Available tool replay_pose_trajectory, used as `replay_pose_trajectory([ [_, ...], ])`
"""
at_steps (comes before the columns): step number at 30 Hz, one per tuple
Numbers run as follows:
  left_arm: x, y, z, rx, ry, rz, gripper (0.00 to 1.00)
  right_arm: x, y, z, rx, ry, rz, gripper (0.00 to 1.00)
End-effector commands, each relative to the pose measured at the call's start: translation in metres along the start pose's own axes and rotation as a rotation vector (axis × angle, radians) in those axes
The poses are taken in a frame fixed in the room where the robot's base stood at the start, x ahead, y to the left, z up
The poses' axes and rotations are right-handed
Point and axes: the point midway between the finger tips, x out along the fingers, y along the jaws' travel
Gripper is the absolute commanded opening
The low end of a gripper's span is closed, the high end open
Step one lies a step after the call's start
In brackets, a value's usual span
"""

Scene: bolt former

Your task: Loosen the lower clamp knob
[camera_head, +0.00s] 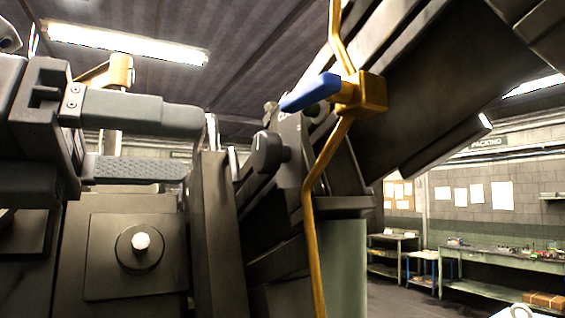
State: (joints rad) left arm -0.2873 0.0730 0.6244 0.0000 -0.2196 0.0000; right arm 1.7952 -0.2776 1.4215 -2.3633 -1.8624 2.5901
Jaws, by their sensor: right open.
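A black round clamp knob (268,152) sticks out from the dark angled metal body of the machine, near the middle of the view. I cannot tell for sure that it is the lower one. My right gripper (196,146) is at the left, large and close to the camera. Its two grey fingers point right, one above the other, with a clear gap between them. The lower finger shows a textured pad. My left gripper is not in view.
An orange pipe (310,225) runs down right of the knob, with a blue-handled valve (312,92) above. A dark plate with a white-centred round boss (140,246) is below the gripper. A green workbench (490,265) stands far right. Dark slanted machine parts fill the upper right.

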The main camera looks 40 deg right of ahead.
Motion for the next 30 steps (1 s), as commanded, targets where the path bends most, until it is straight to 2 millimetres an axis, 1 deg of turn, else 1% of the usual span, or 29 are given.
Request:
replay_pose_trajectory([
  [5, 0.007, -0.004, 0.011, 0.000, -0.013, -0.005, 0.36, 0.031, 0.001, -0.002, 0.003, 0.004, -0.002, 0.62],
  [9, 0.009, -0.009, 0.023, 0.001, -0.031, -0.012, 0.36, 0.066, 0.001, -0.002, 0.002, 0.005, -0.002, 0.62],
  [11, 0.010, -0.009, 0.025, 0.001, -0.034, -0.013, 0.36, 0.081, 0.001, -0.002, 0.002, 0.005, -0.003, 0.62],
  [13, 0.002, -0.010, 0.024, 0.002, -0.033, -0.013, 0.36, 0.079, 0.000, 0.003, -0.081, -0.001, 0.000, 0.62],
  [20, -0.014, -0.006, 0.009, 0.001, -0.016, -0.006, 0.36, 0.079, -0.001, 0.004, -0.354, 0.000, 0.002, 0.62],
  [21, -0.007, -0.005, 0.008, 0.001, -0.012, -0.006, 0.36, 0.079, 0.001, -0.001, -0.395, 0.000, 0.000, 0.62],
  [22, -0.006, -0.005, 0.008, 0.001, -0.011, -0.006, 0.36, 0.079, 0.001, -0.001, -0.426, 0.000, 0.000, 0.62],
  [27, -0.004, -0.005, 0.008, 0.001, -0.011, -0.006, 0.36, 0.079, 0.001, -0.001, -0.571, 0.000, -0.001, 0.62],
  [30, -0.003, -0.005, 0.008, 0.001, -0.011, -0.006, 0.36, 0.078, 0.000, -0.001, -0.626, 0.000, -0.001, 0.62],
])
